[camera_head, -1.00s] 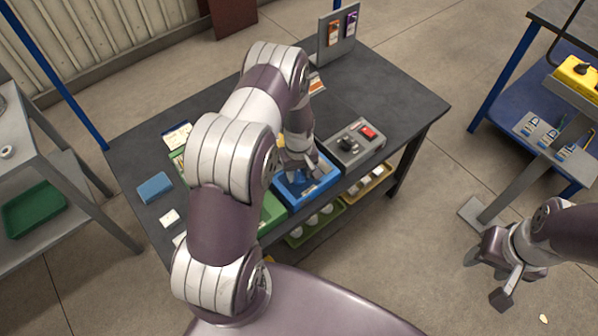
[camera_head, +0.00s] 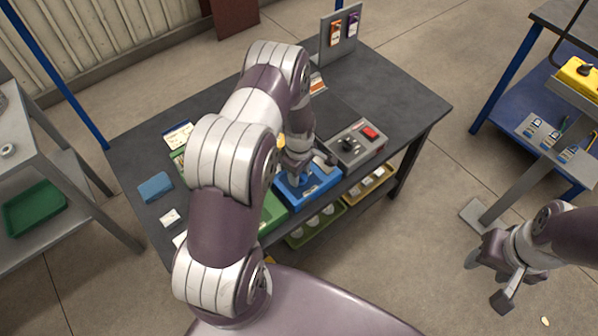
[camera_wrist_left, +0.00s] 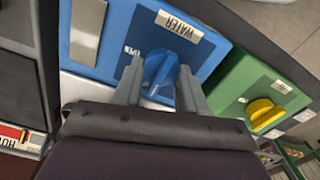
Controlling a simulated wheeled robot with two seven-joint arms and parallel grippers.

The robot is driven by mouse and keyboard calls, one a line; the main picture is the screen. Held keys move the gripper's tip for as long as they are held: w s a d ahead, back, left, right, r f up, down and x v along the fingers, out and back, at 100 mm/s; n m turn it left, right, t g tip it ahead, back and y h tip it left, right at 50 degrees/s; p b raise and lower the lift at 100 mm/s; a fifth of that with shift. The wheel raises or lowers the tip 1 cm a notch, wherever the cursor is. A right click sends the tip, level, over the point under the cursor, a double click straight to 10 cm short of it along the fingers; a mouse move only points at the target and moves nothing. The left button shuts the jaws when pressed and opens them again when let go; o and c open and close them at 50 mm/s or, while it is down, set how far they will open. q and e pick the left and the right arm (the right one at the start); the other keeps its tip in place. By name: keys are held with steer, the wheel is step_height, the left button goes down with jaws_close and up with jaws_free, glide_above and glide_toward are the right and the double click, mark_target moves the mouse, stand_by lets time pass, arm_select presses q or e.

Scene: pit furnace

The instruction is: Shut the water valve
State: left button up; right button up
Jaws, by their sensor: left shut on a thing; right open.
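The water valve is a blue box (camera_wrist_left: 115,35) with a white WATER label (camera_wrist_left: 180,27) and a round blue knob (camera_wrist_left: 160,72). In the head view the blue box (camera_head: 312,190) sits near the front edge of the dark table, partly hidden by my left arm. My left gripper (camera_wrist_left: 160,90) is over the box with its two fingers on either side of the knob, shut on it. It also shows in the head view (camera_head: 302,172). My right gripper (camera_head: 490,278) is open and empty, out over the floor at the right, away from the table.
A green box with a yellow knob (camera_wrist_left: 262,113) stands beside the blue box. A grey control box with a red button (camera_head: 369,133) is on its other side. A blue block (camera_head: 155,187) lies at the table's left. An upright panel (camera_head: 340,35) stands at the back.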

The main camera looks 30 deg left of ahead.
stand_by(0.4)
arm_select(q)
steer(key=o, duration=1.1)
steer(key=shift+r, duration=0.1)
steer(key=shift+c, duration=0.2)
steer(key=shift+r, duration=0.1)
step_height(320, 180, up, 12)
steer(key=shift+r+b, duration=0.25)
steer(key=shift+b, duration=0.15)
